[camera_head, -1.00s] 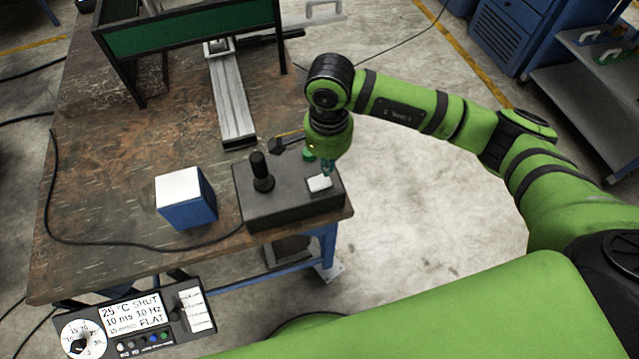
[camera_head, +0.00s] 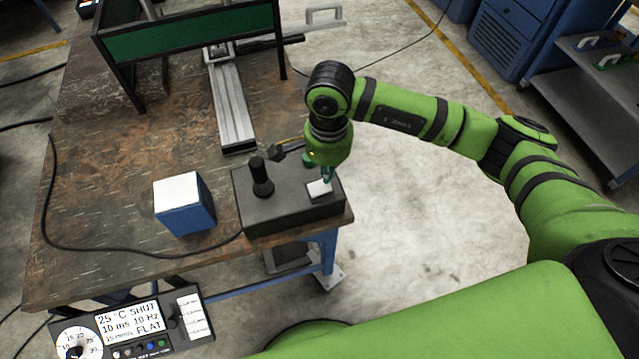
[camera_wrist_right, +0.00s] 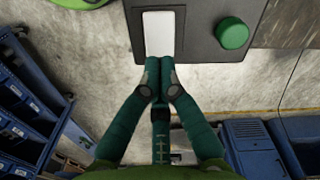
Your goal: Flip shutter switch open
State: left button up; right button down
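A dark control box (camera_head: 285,212) sits at the table's front right corner. It carries a black joystick (camera_head: 261,178) and a white rectangular plate (camera_head: 318,188), which may be the shutter switch. The plate also shows in the right wrist view (camera_wrist_right: 159,33), beside a round green knob (camera_wrist_right: 232,33). My right gripper (camera_head: 328,181) is over the plate's right side. In the right wrist view its fingers (camera_wrist_right: 158,72) are together and empty, with tips at the plate's near end; contact cannot be told. A display panel (camera_head: 130,312) reads SHUT. My left gripper is not in view.
A blue box with a white top (camera_head: 184,204) stands left of the control box. A metal rail (camera_head: 230,110) and a green-panelled frame (camera_head: 190,35) stand behind. A black cable crosses the wooden table (camera_head: 100,190). Floor right of the table is clear.

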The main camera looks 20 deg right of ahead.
jog(key=shift+f+b, duration=1.3)
jog(key=shift+b, duration=0.15)
dwell(1.0)
jog(key=shift+r, duration=0.1)
jog(key=shift+r+p, duration=1.5)
jog(key=shift+r, duration=1.95)
